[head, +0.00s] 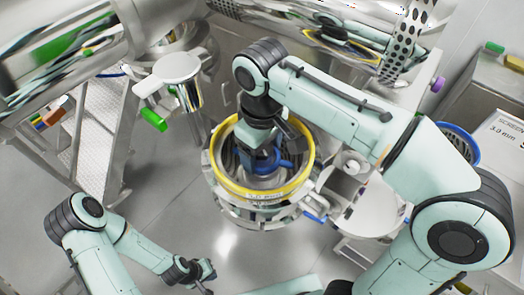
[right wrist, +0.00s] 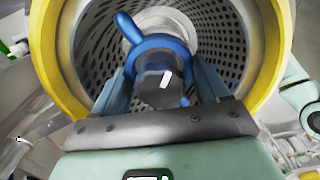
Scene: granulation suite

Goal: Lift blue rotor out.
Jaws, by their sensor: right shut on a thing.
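The blue rotor (head: 266,160) sits inside the yellow-rimmed round housing (head: 306,165) in the middle of the head view. My right gripper (head: 259,148) reaches down into the opening from above. In the right wrist view, the blue rotor (right wrist: 163,44) has blue arms and a grey hub, with a perforated screen (right wrist: 230,42) around it. My right gripper (right wrist: 160,78) has one finger on each side of the hub and is shut on the rotor. The rotor's lower part is hidden. My left gripper (head: 196,271) is low in the head view, away from the housing; its fingers are too small to read.
A steel vessel with a green-handled part (head: 153,120) stands to the left. A perforated stair (head: 95,145) is further left.

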